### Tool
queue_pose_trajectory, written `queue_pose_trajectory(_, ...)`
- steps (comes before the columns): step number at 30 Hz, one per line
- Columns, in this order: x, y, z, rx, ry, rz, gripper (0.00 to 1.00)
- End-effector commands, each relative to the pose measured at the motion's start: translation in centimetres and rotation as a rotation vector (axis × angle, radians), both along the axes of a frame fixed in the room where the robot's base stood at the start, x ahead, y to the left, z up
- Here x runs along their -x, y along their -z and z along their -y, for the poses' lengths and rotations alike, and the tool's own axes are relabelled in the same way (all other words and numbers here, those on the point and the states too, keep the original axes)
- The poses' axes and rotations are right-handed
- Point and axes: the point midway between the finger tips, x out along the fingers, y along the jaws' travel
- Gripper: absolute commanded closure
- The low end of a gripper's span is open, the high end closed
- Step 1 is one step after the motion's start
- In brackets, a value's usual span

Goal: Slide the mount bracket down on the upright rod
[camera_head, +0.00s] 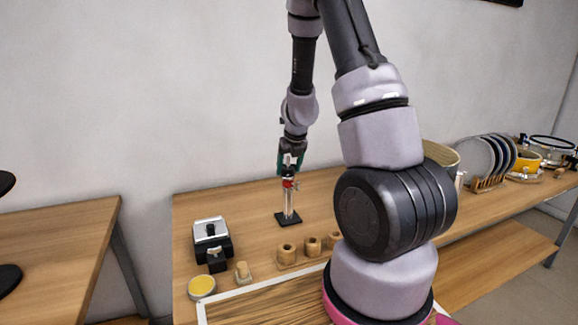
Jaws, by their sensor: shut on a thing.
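The upright rod (289,203) is thin and metallic and stands on a small black square base (288,219) on the wooden table. The mount bracket (288,184) is a small red and dark piece around the upper part of the rod. My gripper (289,177) reaches down from above and is shut on the bracket, near the rod's top. The gripper's fingers and the rod's top overlap in this view, so the exact contact is hard to see. Bare rod shows between the bracket and the base.
A black and silver device (211,238) and a yellow-topped round tin (202,287) stand left on the table (240,205). A plate rack (489,184) is far right. My arm hides the middle right.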

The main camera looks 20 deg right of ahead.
Motion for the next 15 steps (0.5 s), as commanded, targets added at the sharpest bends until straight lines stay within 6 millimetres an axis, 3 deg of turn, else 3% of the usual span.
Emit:
queue_pose_trajectory(8, -0.01, 0.02, 0.04, 0.001, 0.0, 0.0, 0.96)
queue_pose_trajectory(9, -0.01, 0.02, 0.04, 0.001, 0.0, 0.0, 0.19)
queue_pose_trajectory(11, 0.0, 0.01, 0.04, 0.001, 0.0, 0.0, 0.0)
queue_pose_trajectory(15, 0.0, 0.01, 0.04, 0.001, 0.0, 0.0, 0.0)
